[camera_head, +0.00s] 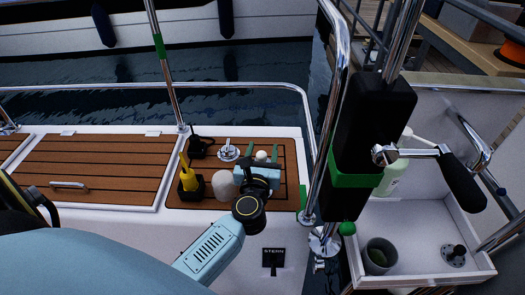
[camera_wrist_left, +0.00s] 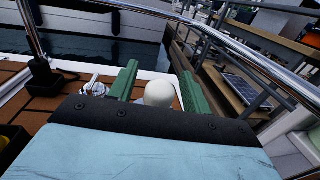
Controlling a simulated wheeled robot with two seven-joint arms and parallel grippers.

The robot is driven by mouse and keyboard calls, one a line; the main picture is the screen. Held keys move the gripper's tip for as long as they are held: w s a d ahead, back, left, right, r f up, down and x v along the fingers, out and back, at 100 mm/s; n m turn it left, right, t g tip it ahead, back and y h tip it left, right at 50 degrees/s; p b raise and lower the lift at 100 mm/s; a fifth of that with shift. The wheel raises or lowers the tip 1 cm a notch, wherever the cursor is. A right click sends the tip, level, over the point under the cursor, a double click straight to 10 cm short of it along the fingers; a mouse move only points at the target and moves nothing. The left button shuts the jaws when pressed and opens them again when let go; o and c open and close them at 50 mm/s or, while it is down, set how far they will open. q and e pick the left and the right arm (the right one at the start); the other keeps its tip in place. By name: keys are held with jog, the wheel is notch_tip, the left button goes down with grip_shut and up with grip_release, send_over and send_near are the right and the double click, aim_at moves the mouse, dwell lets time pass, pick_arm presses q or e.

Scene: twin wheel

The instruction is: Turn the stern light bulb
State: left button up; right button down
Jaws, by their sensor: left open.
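The round white bulb (camera_head: 262,156) stands at the outer edge of the teak-striped deck, beyond my left wrist. In the left wrist view the bulb (camera_wrist_left: 159,93) shows between the two green fingers, nearer the right one, with a gap on the left. My left gripper (camera_head: 262,153) is open, its green fingers pointing away towards the rail side. The gripper's palm hides the bulb's base, so I cannot tell whether a finger touches it. A black STERN label (camera_head: 274,257) is on the white side below. My right gripper is not in view.
A yellow-and-black device (camera_head: 190,180), a beige rounded object (camera_head: 224,185) and a chrome deck fitting (camera_head: 228,150) stand left of the gripper. A chrome rail (camera_head: 250,86) runs behind. A black winch-handled post (camera_head: 370,140) and white tray (camera_head: 425,235) are at right.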

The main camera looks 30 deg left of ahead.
pick_arm(q)
jog(key=shift+w+a, duration=0.1)
jog(key=shift+w, duration=0.05)
jog(key=shift+c, duration=0.2)
jog(key=c, duration=1)
jog(key=shift+o, duration=0.2)
